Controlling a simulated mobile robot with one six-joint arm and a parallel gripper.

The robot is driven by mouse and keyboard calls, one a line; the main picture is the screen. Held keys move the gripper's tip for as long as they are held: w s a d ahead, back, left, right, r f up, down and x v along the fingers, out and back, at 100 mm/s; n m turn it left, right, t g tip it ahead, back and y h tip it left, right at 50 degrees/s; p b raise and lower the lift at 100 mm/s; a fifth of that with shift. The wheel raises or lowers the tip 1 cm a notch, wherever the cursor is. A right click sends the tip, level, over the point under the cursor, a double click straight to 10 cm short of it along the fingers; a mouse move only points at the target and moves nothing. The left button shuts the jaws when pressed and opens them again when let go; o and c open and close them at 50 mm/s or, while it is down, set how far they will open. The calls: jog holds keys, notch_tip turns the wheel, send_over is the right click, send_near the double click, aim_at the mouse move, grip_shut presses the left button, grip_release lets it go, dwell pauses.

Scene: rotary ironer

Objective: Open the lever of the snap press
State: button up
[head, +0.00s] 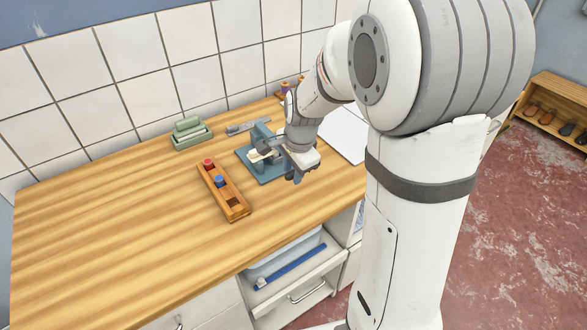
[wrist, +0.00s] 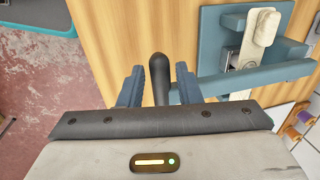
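The snap press (head: 266,176) is a blue-grey device on the wooden counter, partly hidden behind my gripper in the head view. In the wrist view its blue-grey plate (wrist: 209,35) and a pale upper part (wrist: 262,27) show at the upper right. A blue-grey lever bar (wrist: 245,82) runs left from there to a dark rounded grip (wrist: 160,72). My gripper (wrist: 159,82) is open, with one blue finger on each side of the dark grip and gaps visible. I cannot tell how deep the grip sits between the fingers. My gripper (head: 297,177) is low over the counter in the head view.
A wooden tray (head: 234,207) with red and blue pieces lies left of the press. A green dish (head: 192,142) and a grey tool (head: 241,127) are behind. A white board (head: 347,141) lies right. The counter's left side is clear.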

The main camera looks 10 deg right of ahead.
grip_shut()
jog(key=shift+r, duration=0.1)
